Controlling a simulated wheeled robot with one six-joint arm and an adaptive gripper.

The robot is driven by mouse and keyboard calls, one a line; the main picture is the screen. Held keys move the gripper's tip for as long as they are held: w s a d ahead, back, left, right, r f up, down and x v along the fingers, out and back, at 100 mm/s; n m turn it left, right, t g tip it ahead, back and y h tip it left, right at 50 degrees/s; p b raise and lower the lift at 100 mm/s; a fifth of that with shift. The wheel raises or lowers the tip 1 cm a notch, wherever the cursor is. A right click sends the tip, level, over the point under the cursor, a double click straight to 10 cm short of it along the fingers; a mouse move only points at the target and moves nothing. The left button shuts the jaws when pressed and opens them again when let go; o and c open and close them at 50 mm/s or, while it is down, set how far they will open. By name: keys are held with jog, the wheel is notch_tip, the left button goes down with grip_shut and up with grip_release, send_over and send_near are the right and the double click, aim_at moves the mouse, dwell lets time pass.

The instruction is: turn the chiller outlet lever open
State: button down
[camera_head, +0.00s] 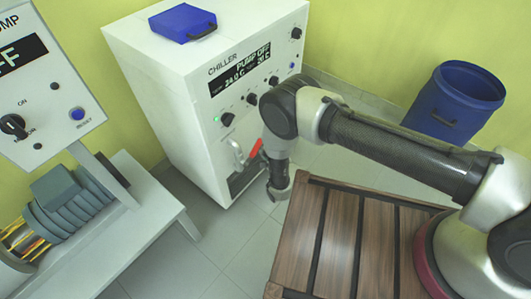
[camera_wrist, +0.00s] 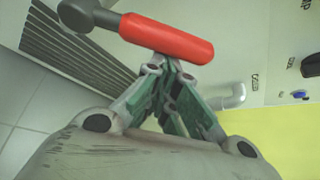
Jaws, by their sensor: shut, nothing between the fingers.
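The chiller (camera_head: 165,75) is a white cabinet with a display and knobs on its front. The outlet lever (camera_head: 255,148) is a red handle low on that front, partly hidden by my arm. In the wrist view the lever (camera_wrist: 165,38) crosses the top, its red grip running from a dark grey hub at upper left down to the right. My gripper (camera_wrist: 166,68) is shut and empty, its fingertips at the lower edge of the red grip. I cannot tell whether they touch it. In the head view my arm hides the fingers.
A white elbow pipe (camera_wrist: 232,95) is right of the fingers, close to the chiller front. A dark vent grille (camera_wrist: 75,50) lies at left. A blue bin (camera_head: 455,103) stands behind my arm. A white bench (camera_head: 150,225) with a pump stands left, with open floor between.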

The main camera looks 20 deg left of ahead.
aim_at(259, 147)
jog(key=s+r+n+t, duration=0.1)
jog(key=s+a+r+n+t, duration=0.1)
jog(key=r+n+t, duration=0.1)
jog(key=shift+r, duration=0.1)
jog(key=shift+s+a+r, duration=0.2)
jog(key=shift+s+r, duration=0.2)
jog(key=shift+s, duration=0.15)
jog(key=shift+s+a+r, duration=0.2)
jog(key=shift+s+r, duration=0.2)
jog(key=shift+s, duration=0.1)
